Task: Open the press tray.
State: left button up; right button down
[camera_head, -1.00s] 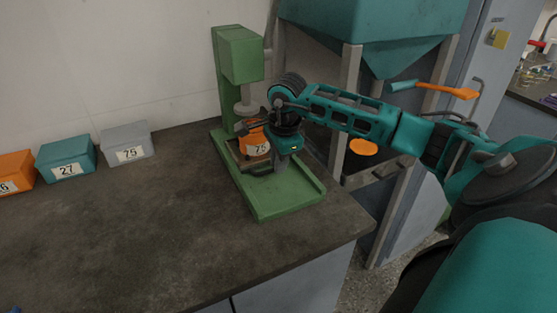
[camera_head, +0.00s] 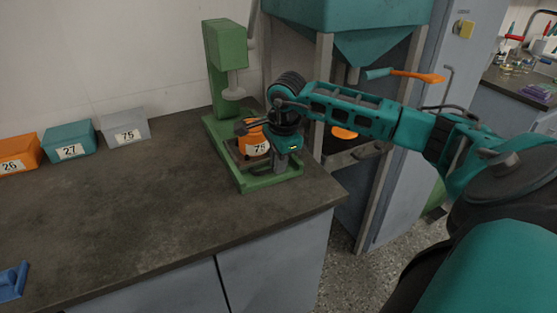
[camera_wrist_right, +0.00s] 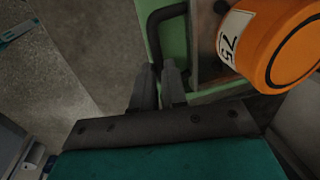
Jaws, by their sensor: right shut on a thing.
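The green press (camera_head: 230,88) stands at the back of the dark counter, with a long green base. On its base is the press tray (camera_head: 232,148), carrying an orange pot (camera_head: 256,139) labelled 75. The pot sits forward of the press head. My right gripper (camera_head: 281,163) is over the front part of the base. In the right wrist view, its fingers (camera_wrist_right: 160,82) are shut on the dark tray handle (camera_wrist_right: 153,22), next to the orange pot (camera_wrist_right: 270,40). The gripper hides part of the tray in the head view. My left gripper is out of view.
Orange (camera_head: 20,153), teal (camera_head: 68,140) and grey (camera_head: 124,127) boxes with number labels line the wall at left. A teal hopper (camera_head: 350,30) on a frame stands right of the press. A blue object (camera_head: 12,282) lies at lower left. The middle counter is clear.

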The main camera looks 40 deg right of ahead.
jog(key=shift+w, duration=0.1)
jog(key=c, duration=1.2)
grip_release()
jog(key=shift+o, duration=0.2)
jog(key=shift+r, duration=0.1)
notch_tip(320, 180, up, 12)
jog(key=s+p, duration=0.1)
jog(key=s, duration=0.1)
jog(key=shift+s+a+r, duration=0.25)
jog(key=shift+a, duration=0.1)
